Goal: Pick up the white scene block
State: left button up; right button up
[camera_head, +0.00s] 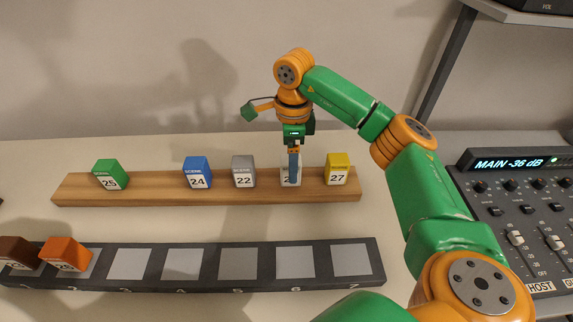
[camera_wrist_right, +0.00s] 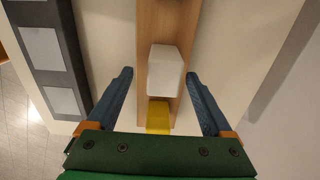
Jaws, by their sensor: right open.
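The white scene block (camera_head: 286,177) stands on the wooden shelf board (camera_head: 220,194), between the grey and yellow blocks. My right gripper (camera_head: 294,165) hangs over it and partly hides its front and number. In the right wrist view the white block (camera_wrist_right: 165,68) is ahead of the fingers, roughly midway between their lines. There my right gripper (camera_wrist_right: 160,80) is open, its two blue-grey fingers spread wide, with nothing between the tips touching them. My left gripper does not show.
A grey block 22 (camera_head: 243,171) stands left of the white one and a yellow block 27 (camera_head: 337,169) right of it. Blue block 24 (camera_head: 197,173) and green block 25 (camera_head: 110,175) are further left. A dark slotted rack (camera_head: 209,264) lies in front, holding orange and brown blocks. A mixer (camera_head: 525,225) is at right.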

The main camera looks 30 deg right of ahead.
jog(key=f+p, duration=0.1)
jog(key=f, duration=0.3)
jog(key=shift+w, duration=0.2)
jog(key=shift+w+f, duration=0.1)
jog(key=shift+w, duration=0.05)
jog(key=c, duration=0.6)
grip_shut()
